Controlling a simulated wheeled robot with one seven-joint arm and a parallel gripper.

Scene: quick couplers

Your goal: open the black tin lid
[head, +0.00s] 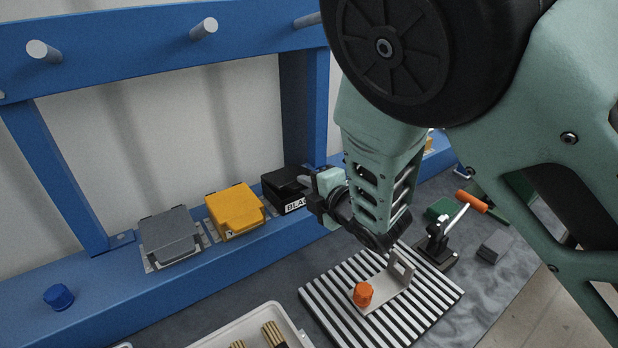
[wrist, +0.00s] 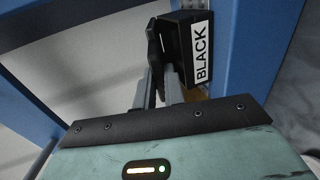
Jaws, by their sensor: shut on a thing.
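The black tin (head: 283,192) stands on the blue ledge at the back, right of the yellow tin. Its white label reads BLACK and is partly hidden by my gripper in the head view. The tin also shows in the wrist view (wrist: 187,42), label to the right. My gripper (head: 309,184) is at the tin's right front side. In the wrist view, my gripper's fingers (wrist: 162,78) are close together on the thin dark edge of the black tin lid (wrist: 154,45). How far the lid stands from the tin is hard to tell.
A yellow tin (head: 235,211) and a grey tin (head: 170,236) stand to the left on the ledge. A blue upright (head: 304,110) rises close behind the black tin. A slatted plate (head: 330,318) with an orange cap (head: 363,294) and a toggle clamp (head: 438,240) lie in front.

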